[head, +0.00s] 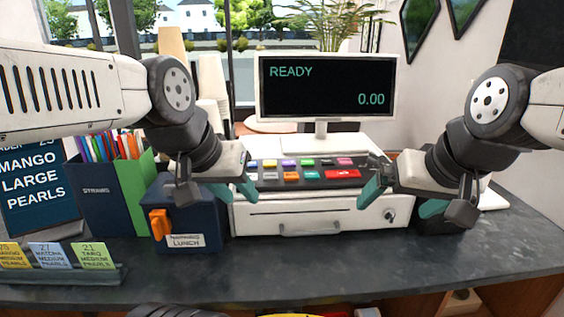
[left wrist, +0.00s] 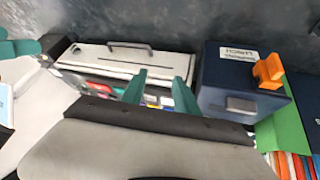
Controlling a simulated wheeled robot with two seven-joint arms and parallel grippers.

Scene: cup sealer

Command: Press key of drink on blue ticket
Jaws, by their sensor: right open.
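The blue ticket (head: 50,256) stands in a ticket rail at the front left, between a yellow and a green one; it appears to read "27 Matcha Medium Pearls". The register's key panel (head: 262,186) has rows of coloured keys, including a wide red key (head: 343,174); their labels are too small to read. My left gripper (head: 241,190) is over the panel's left end, its teal fingers apart and empty; in the left wrist view its fingers (left wrist: 160,92) partly hide the keys. My right gripper (head: 402,198) is open and empty at the register's right end.
The register screen (head: 325,86) reads "READY" and "0.00". A navy lunch box (head: 188,220) with an orange latch stands left of the drawer (head: 310,218). A dark sign (head: 34,178) reads "Mango Large Pearls". The front counter (head: 330,265) is clear.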

